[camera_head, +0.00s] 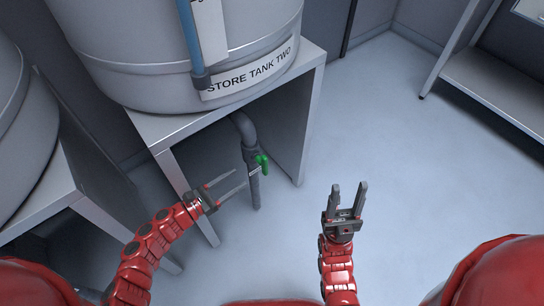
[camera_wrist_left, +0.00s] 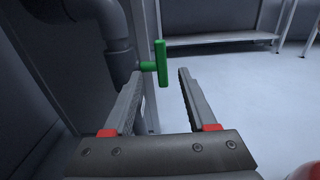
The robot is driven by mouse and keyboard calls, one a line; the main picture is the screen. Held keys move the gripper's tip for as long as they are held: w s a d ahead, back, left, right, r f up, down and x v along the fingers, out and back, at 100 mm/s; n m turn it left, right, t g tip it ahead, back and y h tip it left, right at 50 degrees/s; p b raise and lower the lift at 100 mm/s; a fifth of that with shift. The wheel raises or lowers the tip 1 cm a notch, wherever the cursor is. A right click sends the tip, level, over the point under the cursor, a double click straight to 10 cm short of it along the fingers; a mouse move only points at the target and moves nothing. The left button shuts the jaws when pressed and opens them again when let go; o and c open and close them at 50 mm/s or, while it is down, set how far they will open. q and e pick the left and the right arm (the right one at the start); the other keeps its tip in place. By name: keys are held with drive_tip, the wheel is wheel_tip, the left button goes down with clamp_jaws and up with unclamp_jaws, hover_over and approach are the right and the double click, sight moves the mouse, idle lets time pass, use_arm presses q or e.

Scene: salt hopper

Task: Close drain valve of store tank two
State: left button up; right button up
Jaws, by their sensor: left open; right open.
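The store tank two (camera_head: 190,50) is a large grey drum with a label, standing on a metal stand. A grey drain pipe (camera_head: 243,127) comes down under it. The drain valve's green handle (camera_head: 263,164) sits on this pipe. In the left wrist view the green handle (camera_wrist_left: 160,63) stands upright beside the pipe (camera_wrist_left: 120,50), beyond and between my fingertips. My left gripper (camera_head: 240,178) is open and empty, just left of the handle in the head view, with no clear contact. My right gripper (camera_head: 349,187) is open and empty over the floor, right of the valve.
The stand (camera_head: 292,95) has side panels left and right of the pipe. Another grey tank (camera_head: 20,120) on its own stand is at the left. A metal shelf table (camera_head: 500,85) is at the upper right. The floor (camera_head: 400,150) between is clear.

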sight(265, 166)
use_arm(q)
drive_tip(key=x, duration=1.4)
drive_tip(key=shift+w+d, duration=0.2)
drive_tip(key=shift+d, duration=0.15)
clamp_jaws()
